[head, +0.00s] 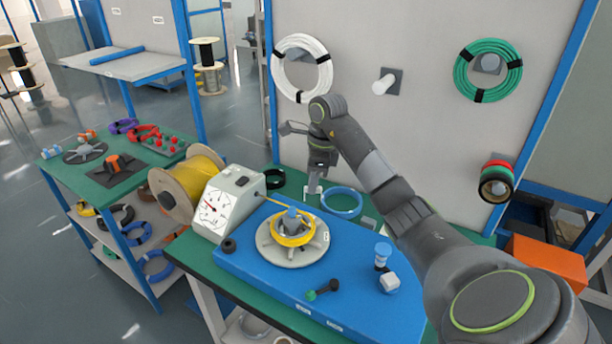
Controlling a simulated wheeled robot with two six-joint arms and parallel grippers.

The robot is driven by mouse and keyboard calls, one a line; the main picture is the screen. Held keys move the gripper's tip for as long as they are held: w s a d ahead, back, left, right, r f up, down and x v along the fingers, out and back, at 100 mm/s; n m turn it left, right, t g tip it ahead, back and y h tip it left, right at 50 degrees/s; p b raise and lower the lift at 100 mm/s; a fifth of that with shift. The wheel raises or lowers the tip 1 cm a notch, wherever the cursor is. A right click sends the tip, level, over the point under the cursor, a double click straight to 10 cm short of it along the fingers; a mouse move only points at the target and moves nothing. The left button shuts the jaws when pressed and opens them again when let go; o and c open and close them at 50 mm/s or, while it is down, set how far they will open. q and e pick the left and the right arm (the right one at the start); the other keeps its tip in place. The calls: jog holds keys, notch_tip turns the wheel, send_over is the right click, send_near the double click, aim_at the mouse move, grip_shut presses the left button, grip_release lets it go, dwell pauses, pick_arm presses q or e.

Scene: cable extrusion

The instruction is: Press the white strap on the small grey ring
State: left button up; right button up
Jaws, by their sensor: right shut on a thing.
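My right gripper (314,187) hangs downward above the back edge of the blue board, behind the yellow coil. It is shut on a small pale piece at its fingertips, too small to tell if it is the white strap. A yellow cable coil (292,239) lies around the hub of a round grey disc (275,252) on the blue board. A small white tag (326,237) shows at the disc's right side. I cannot pick out the small grey ring with certainty. My left gripper is not in view.
A white gauge box (228,203) and a yellow cable spool (190,183) stand left of the disc. A blue coil (342,201) lies right of my right gripper.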

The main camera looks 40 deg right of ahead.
jog(key=b, duration=0.6)
send_over(313, 222)
notch_tip(313, 222, down, 6)
jog(key=shift+d+r, duration=0.1)
jog(key=shift+d, duration=0.05)
jog(key=shift+s+f, duration=0.15)
jog(key=shift+f, duration=0.7)
pick_arm(q)
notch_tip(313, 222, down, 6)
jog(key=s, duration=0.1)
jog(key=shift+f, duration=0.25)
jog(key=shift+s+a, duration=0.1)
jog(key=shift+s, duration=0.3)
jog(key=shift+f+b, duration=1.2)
jog(key=shift+b, duration=0.15)
pick_arm(e)
jog(key=shift+f, duration=1.5)
